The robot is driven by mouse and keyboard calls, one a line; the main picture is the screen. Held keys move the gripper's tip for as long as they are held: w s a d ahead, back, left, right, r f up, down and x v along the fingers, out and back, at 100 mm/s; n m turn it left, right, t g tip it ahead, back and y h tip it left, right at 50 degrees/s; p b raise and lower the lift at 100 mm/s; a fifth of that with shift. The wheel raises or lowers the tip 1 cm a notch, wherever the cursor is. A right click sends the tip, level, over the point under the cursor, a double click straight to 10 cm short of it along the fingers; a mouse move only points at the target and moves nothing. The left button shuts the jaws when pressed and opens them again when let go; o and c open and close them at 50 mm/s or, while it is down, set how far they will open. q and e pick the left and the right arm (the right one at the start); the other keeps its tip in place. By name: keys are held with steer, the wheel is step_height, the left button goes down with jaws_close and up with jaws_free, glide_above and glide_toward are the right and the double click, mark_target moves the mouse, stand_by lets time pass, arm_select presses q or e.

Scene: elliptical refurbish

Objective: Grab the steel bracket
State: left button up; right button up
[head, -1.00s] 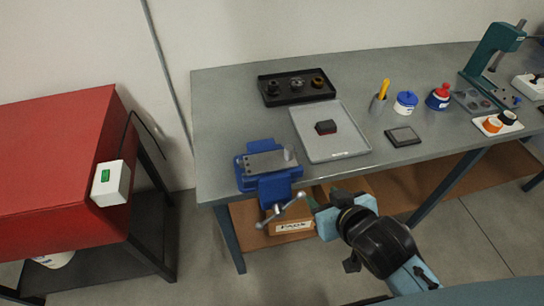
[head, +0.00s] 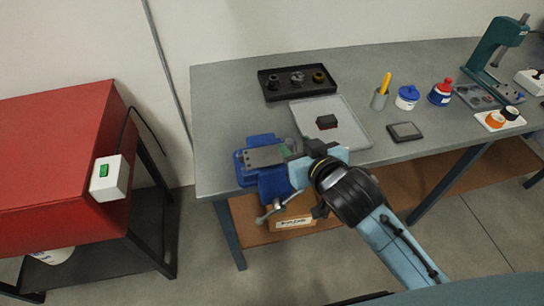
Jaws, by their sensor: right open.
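The steel bracket (head: 263,157) is a flat grey plate with small holes. It lies at the top of the blue vise (head: 247,177) at the table's front left edge. My right gripper (head: 290,151) is open at the right end of the bracket, over the right side of the vise. The gripper and its wrist hide that end, so I cannot tell whether the fingers touch or straddle the bracket. My left gripper is out of view.
A grey tray (head: 345,133) with a dark red-black block (head: 327,122) lies just behind my right gripper. A black tray (head: 283,93) with several round parts is farther back. A cup, jars and a green press (head: 490,52) stand to the right. A red cabinet (head: 55,165) is at left.

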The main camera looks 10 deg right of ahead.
mark_target(291, 144)
steer(key=shift+x, duration=1.95)
steer(key=shift+s+a+f, duration=0.1)
steer(key=shift+s+a, duration=0.05)
jaws_close()
